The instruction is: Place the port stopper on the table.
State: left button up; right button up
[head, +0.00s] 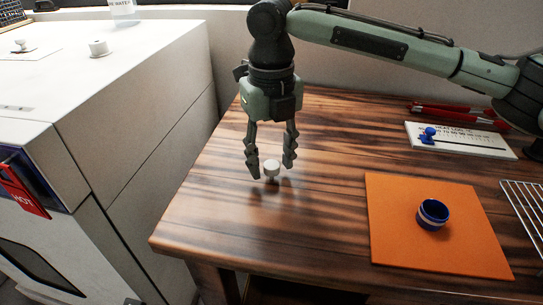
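The port stopper, a small white cylinder (271,168), is at the wooden table (310,205), near its left side, and looks to rest on the top. My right gripper (272,163) points down over it with its fingers apart. My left gripper is not in view.
The white drying oven (130,105) stands left of the table, with a white cylindrical piece (98,48) on top and a red HOT tag (22,190). An orange mat (400,235) holds a blue ring (432,214). A white labelled board (465,143), red tongs (460,110) and a wire rack (525,205) are right.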

aim_at(271, 164)
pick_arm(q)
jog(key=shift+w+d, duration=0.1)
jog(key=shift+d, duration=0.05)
pick_arm(e)
jog(key=shift+r, duration=0.4)
notch_tip(271, 164, up, 3)
jog(key=shift+r, duration=0.15)
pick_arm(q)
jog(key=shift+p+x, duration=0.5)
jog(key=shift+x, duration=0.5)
pick_arm(e)
notch_tip(271, 164, up, 8)
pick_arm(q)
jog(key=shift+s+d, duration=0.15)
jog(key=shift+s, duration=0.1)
